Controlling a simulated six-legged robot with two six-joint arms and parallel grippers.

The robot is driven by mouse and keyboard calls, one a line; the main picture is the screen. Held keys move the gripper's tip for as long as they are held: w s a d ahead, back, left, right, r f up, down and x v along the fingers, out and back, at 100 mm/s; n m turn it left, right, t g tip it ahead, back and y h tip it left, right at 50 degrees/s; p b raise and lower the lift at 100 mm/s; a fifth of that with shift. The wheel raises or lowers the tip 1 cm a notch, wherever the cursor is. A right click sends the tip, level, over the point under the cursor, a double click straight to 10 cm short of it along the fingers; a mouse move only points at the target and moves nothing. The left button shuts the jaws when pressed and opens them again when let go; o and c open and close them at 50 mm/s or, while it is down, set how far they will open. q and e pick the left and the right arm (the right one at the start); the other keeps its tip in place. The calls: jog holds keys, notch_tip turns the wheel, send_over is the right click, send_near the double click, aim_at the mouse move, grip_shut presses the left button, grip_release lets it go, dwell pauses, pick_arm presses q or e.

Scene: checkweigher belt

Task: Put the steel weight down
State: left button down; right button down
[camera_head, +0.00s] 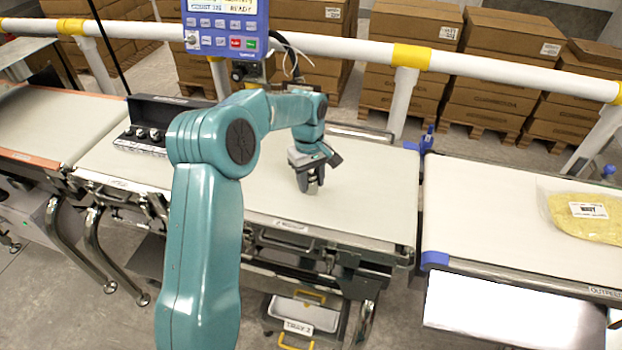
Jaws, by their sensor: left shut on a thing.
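My left gripper (312,182) is over the middle belt (370,205), with its fingers pointing down. It is shut on the steel weight, a small grey piece (314,187) that shows only in part between the fingers, low over the belt. I cannot tell whether the weight touches the belt surface. A black case (150,140) with several small steel weights stands open on the left part of the middle belt, behind my arm. My right gripper is not in view.
A blue control panel (226,27) stands behind the belt, near a white rail (340,50) with yellow bands. A yellow bag (585,215) lies on the right belt (480,215). The left belt (60,125) is bare. Boxes on pallets stand behind. The middle belt right of my gripper is clear.

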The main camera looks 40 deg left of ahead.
aim_at(309, 172)
pick_arm(q)
jog(key=shift+f, duration=0.1)
jog(key=c, duration=0.7)
grip_release()
jog(key=shift+o, duration=0.2)
jog(key=r, duration=0.8)
jog(key=a+r+p, duration=0.1)
jog(key=r, duration=0.3)
jog(key=shift+w+r, duration=0.15)
jog(key=shift+d, duration=0.1)
